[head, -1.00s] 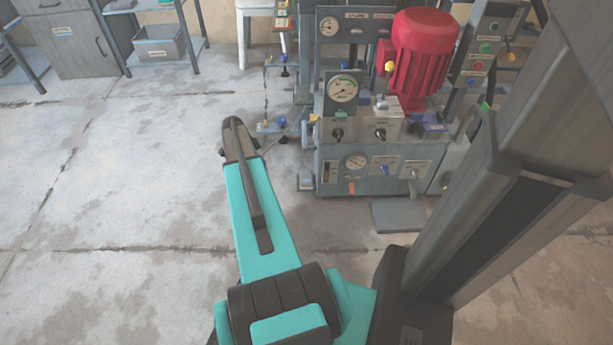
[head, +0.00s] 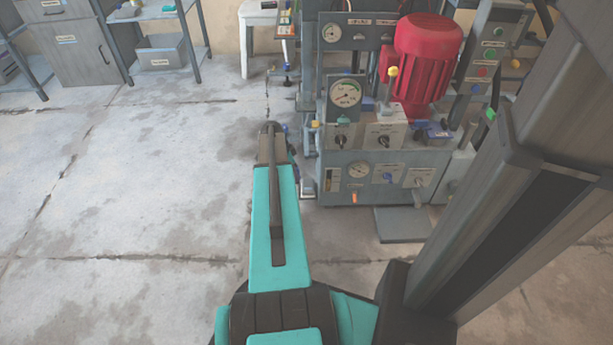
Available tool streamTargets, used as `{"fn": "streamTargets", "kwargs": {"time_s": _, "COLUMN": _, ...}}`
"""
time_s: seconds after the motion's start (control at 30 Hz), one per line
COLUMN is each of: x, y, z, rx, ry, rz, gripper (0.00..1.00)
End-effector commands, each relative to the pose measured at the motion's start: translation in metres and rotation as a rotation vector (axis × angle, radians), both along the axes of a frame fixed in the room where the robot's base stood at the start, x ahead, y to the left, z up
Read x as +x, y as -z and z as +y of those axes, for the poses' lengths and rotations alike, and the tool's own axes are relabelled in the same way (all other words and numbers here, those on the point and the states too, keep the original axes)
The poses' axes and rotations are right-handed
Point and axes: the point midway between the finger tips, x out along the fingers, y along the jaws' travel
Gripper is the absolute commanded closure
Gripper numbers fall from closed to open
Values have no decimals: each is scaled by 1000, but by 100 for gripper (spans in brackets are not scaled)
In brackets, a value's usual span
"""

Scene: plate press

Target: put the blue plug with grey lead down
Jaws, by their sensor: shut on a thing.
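My arm (head: 279,225) reaches forward from the bottom of the head view toward the left side of the press. Its far end stands just in front of the press's left front corner. My gripper is hidden behind the arm, so its fingers do not show. I cannot make out the blue plug with grey lead. Small blue parts show near the arm's far end, too small to tell what they are.
The grey press (head: 376,175) with gauges and knobs stands ahead, with a red motor (head: 428,62) on top. A flat grey plate (head: 402,225) lies at its foot. A white stool (head: 262,20) and a shelf bin (head: 161,52) are behind. The floor (head: 140,180) at left is clear.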

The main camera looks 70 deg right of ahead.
Motion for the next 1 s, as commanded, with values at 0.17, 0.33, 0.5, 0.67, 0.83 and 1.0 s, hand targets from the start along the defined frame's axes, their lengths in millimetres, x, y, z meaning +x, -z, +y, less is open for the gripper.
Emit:
{"fn": "streamTargets", "kwargs": {"time_s": 0.17, "x": -6, "y": -1, "z": -3, "rx": -1, "ry": 0, "rz": -1, "gripper": 100}}
{"fn": "streamTargets", "kwargs": {"time_s": 0.33, "x": -5, "y": -1, "z": -2, "rx": -1, "ry": 0, "rz": -1, "gripper": 100}}
{"fn": "streamTargets", "kwargs": {"time_s": 0.5, "x": -9, "y": 0, "z": -4, "rx": -1, "ry": 1, "rz": -1, "gripper": 100}}
{"fn": "streamTargets", "kwargs": {"time_s": 0.67, "x": -25, "y": 1, "z": -10, "rx": -1, "ry": 3, "rz": -1, "gripper": 100}}
{"fn": "streamTargets", "kwargs": {"time_s": 0.83, "x": -49, "y": 2, "z": -19, "rx": -1, "ry": 4, "rz": -1, "gripper": 100}}
{"fn": "streamTargets", "kwargs": {"time_s": 1.0, "x": -47, "y": 14, "z": -19, "rx": 0, "ry": 0, "rz": 0, "gripper": 100}}
